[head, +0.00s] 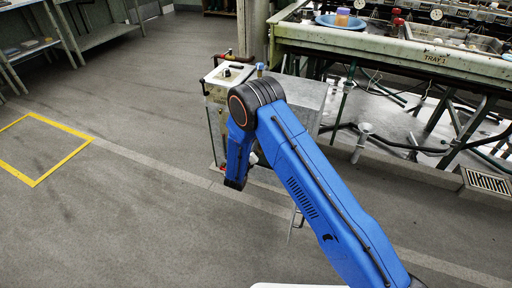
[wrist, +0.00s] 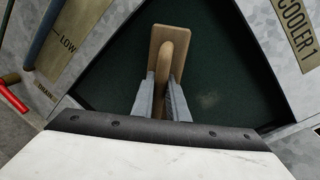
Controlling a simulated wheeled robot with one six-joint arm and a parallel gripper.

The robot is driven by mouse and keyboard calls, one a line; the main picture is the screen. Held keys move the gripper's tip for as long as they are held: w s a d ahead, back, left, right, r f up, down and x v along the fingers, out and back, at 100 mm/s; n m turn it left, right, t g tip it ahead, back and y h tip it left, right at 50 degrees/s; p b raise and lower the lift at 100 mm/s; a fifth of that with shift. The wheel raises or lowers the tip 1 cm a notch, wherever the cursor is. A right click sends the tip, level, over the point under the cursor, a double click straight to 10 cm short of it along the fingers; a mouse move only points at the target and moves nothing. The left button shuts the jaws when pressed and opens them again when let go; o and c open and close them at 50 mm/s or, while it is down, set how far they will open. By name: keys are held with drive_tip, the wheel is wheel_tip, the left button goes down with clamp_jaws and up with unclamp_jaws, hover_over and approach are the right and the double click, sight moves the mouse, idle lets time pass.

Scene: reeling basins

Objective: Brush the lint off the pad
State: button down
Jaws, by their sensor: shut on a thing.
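My gripper (wrist: 163,101) is shut on the handle of a wooden brush (wrist: 166,33) in the wrist view. The brush has a tan flat back with a raised grip between the two grey fingers. Its bristles are hidden beneath it. Behind the brush lies a dark green panel (wrist: 220,75), which looks like the pad, framed by grey metal. In the head view my blue arm hides the brush and the panel.
The frame carries a COOLER 1 label (wrist: 293,30) and a LOW label (wrist: 68,45). A red-handled part (wrist: 12,97) is at the left. In the head view a light metal cabinet (head: 228,73) stands behind my arm, beside the reeling bench (head: 420,57). Floor at left is clear.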

drive_tip(key=shift+w+r, duration=0.15)
drive_tip(key=shift+r, duration=1.1)
drive_tip(key=shift+s+d, duration=0.35)
drive_tip(key=shift+d, duration=0.45)
drive_tip(key=shift+s+d, duration=0.3)
drive_tip(key=shift+d, duration=0.5)
drive_tip(key=s+d, duration=0.3)
drive_tip(key=d, duration=0.5)
drive_tip(key=shift+s+d, duration=0.15)
drive_tip(key=shift+d, duration=0.25)
drive_tip(key=v, duration=0.6)
drive_tip(key=shift+a+f, duration=0.3)
drive_tip(key=shift+f, duration=0.05)
drive_tip(key=shift+v, duration=1.45)
